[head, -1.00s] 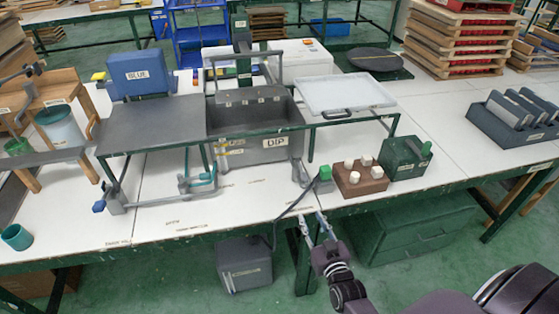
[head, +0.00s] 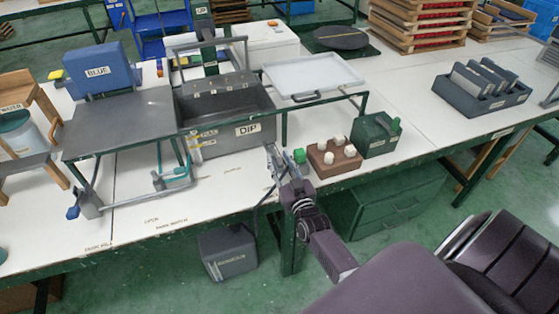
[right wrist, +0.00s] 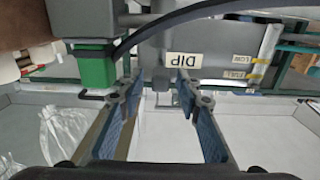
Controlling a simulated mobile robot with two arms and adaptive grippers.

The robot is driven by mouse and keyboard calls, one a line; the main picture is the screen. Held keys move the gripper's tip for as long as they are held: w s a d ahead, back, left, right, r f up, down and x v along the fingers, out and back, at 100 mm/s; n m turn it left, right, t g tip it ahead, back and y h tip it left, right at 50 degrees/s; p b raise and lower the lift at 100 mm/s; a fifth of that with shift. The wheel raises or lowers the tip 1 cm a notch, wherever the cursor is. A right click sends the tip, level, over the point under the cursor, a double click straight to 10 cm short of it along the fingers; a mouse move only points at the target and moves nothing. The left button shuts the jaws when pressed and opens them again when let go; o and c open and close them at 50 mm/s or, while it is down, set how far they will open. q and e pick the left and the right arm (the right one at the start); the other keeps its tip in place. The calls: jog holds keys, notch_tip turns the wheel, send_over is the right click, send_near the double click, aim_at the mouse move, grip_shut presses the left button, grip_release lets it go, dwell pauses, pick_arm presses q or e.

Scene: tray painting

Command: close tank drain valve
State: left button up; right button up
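The grey dip tank (head: 225,110), with a DIP label, stands mid-table in the head view; its front also shows upside down in the right wrist view (right wrist: 213,42). A grey fitting (right wrist: 150,62) lies by the tank front, next to a green block (right wrist: 97,68); the green block also shows in the head view (head: 299,156). I cannot tell which part is the drain valve handle. My right gripper (head: 272,150) is at the tank's lower right corner, hiding the fitting. In the right wrist view its fingers (right wrist: 155,92) are apart and empty. My left gripper is out of view.
A black cable (right wrist: 170,22) crosses close by the fingers. A brown block with white knobs (head: 333,160) and a green box (head: 376,135) stand right of my gripper. A pale tray (head: 314,72) rests on the frame above. The table front left of my gripper is clear.

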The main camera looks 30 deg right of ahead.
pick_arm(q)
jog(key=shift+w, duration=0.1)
pick_arm(e)
grip_shut()
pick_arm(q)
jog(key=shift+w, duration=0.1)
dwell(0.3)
